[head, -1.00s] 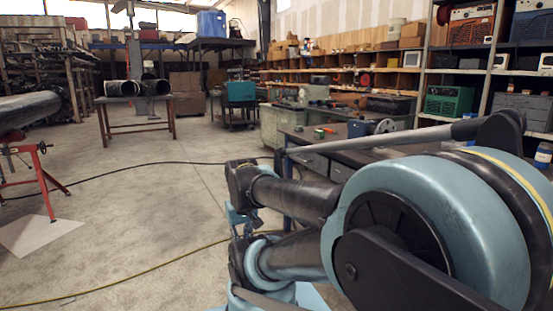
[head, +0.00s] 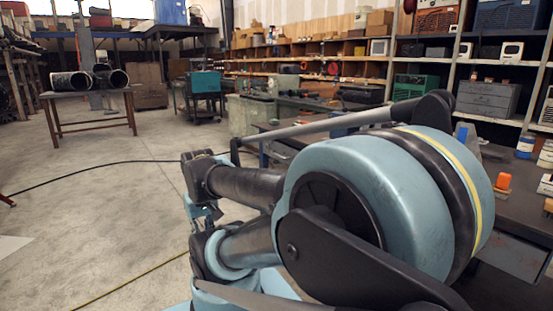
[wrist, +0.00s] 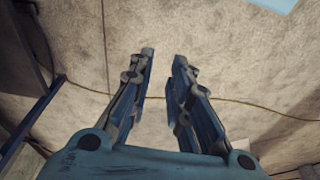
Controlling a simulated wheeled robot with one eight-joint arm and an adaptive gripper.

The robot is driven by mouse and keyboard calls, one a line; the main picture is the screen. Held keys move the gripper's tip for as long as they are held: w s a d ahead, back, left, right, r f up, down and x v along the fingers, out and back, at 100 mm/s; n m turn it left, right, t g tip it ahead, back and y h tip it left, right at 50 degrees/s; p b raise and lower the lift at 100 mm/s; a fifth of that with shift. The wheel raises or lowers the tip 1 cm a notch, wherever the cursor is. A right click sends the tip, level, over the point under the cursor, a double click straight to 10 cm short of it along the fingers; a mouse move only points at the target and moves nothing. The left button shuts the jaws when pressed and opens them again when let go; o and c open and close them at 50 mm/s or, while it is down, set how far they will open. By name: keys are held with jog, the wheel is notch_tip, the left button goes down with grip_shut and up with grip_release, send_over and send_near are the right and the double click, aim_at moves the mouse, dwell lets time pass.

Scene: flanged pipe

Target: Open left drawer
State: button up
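The dark-topped workbench (head: 520,205) stands at the right of the head view, with my arm across much of its front. A grey drawer-like front (head: 281,152) shows under its top at the left, behind my arm. Another grey panel (head: 520,256) shows under the top at the lower right. No opened drawer shows, and handles are too small or hidden to tell. My gripper (wrist: 163,60) is open and empty in the wrist view, its two blue fingers apart over bare floor. It touches no drawer there.
A blue leg-like bar (wrist: 32,122) shows at the left of the wrist view. An orange-topped item (head: 502,182) stands on the bench. Cables lie on the floor. A table with pipes (head: 88,96) stands at the back left. The floor at left is open.

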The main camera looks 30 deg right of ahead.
jog(key=w+d+r+t+h, duration=0.2)
jog(key=w+d+r+h, duration=0.25)
jog(key=w+d, duration=0.9)
jog(key=w+d+r+t+h, duration=0.1)
jog(key=w+d+r+h, duration=0.35)
jog(key=w+d, duration=0.85)
jog(key=w+d+f+n+h, duration=0.1)
jog(key=w+d+f, duration=0.3)
jog(key=w+d, duration=0.5)
jog(key=w+d+f+n+t+h, duration=0.1)
jog(key=w+d+f, duration=0.3)
jog(key=w+d, duration=0.5)
jog(key=w+d+f+n+t+h, duration=0.1)
jog(key=w+d+f+n+h, duration=0.1)
jog(key=w+d, duration=0.8)
jog(key=shift+d+f+h, duration=0.2)
jog(key=shift+d+f, duration=0.1)
jog(key=shift+d, duration=0.65)
jog(key=shift+d+f+h, duration=0.2)
jog(key=shift+d+f, duration=0.1)
jog(key=shift+d, duration=0.6)
jog(key=shift+d+f+h, duration=0.2)
jog(key=shift+d+f, duration=0.1)
jog(key=shift+d, duration=0.65)
grip_shut()
